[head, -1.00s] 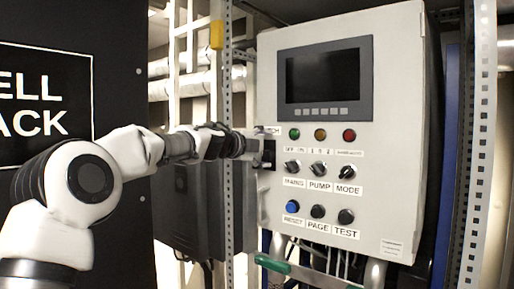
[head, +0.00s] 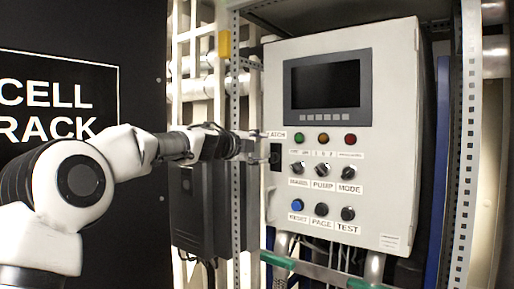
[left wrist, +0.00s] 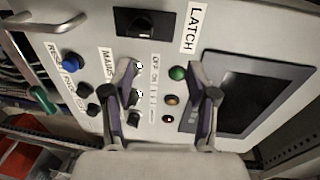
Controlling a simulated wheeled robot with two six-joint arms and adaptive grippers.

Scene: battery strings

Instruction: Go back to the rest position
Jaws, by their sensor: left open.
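My left gripper (head: 262,150) is open and empty in the head view, just left of the control panel (head: 398,150) near its black latch (head: 276,157). In the left wrist view its two fingers (left wrist: 165,100) stand apart in front of the panel face (left wrist: 160,60), with nothing between them but the panel behind. The latch, a black recessed piece, shows at the top of that view (left wrist: 145,22) beside the LATCH label. Whether the fingertips touch the panel is hard to tell. My right gripper is not in view.
The panel has a dark screen (head: 325,86), coloured lamps, knobs and a blue button (head: 297,205). A perforated metal post (head: 236,180) and a dark grey box (head: 190,210) stand left of it. A black CELL RACK panel (head: 140,90) is at far left.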

